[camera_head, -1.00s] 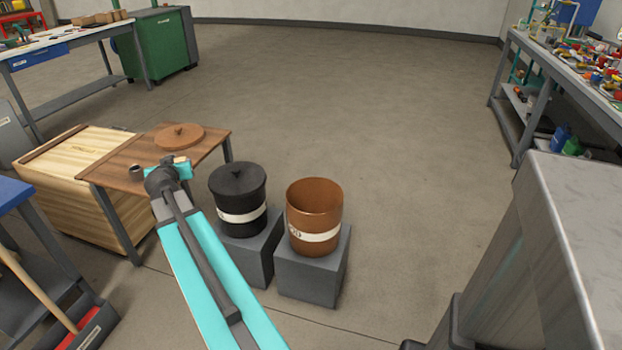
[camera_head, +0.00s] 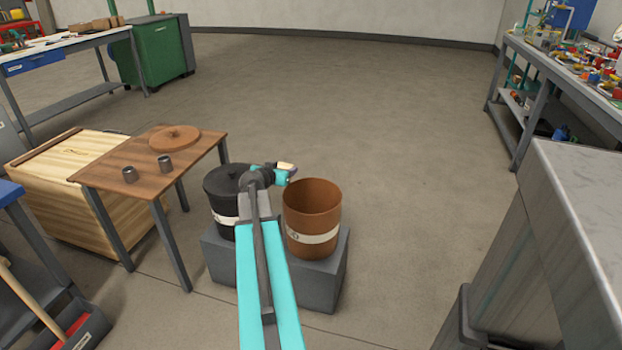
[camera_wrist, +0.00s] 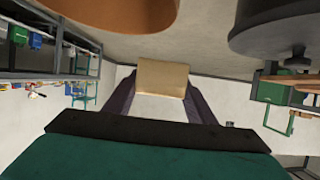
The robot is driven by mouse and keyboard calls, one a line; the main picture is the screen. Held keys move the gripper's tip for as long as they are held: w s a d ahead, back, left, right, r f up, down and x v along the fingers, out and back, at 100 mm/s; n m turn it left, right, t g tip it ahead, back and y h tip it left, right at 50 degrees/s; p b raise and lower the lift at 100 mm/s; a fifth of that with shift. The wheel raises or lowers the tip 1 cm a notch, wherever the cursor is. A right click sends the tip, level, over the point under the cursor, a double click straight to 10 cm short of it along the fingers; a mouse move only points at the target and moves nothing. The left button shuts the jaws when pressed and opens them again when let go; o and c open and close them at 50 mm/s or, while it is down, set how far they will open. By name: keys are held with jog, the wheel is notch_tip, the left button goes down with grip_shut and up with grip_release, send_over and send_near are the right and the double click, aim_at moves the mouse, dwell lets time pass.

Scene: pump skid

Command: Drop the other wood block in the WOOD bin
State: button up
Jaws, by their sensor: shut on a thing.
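My gripper (camera_head: 287,168) is shut on a pale wood block, which shows between the two dark fingers in the wrist view as a tan wood block (camera_wrist: 163,77). In the head view the gripper is above and between the bins, near the far left rim of the open brown bin (camera_head: 312,212). That bin has a white label band; its lettering is too small to read. The black bin (camera_head: 222,184) with a lid stands to its left, partly hidden by my arm. The brown bin's side also shows at the top of the wrist view (camera_wrist: 120,12).
A small brown table (camera_head: 120,165) at left holds a round brown lid (camera_head: 174,138) and two small grey cylinders (camera_head: 147,168). A grey metal cabinet (camera_head: 580,220) is at right. The floor behind the bins is clear.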

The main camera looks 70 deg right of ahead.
jog(key=s+d+f+m+g, duration=0.1)
jog(key=s+d+f+g, duration=0.1)
jog(key=s, duration=0.7)
jog(key=shift+d+f+m+b, duration=0.4)
jog(key=shift+d+f+b, duration=0.05)
jog(key=shift+d, duration=0.7)
jog(key=shift+f, duration=0.1)
jog(key=shift+f+b, duration=1.1)
jog(key=shift+f, duration=1.8)
jog(key=o, duration=1.1)
jog(key=shift+a, duration=0.2)
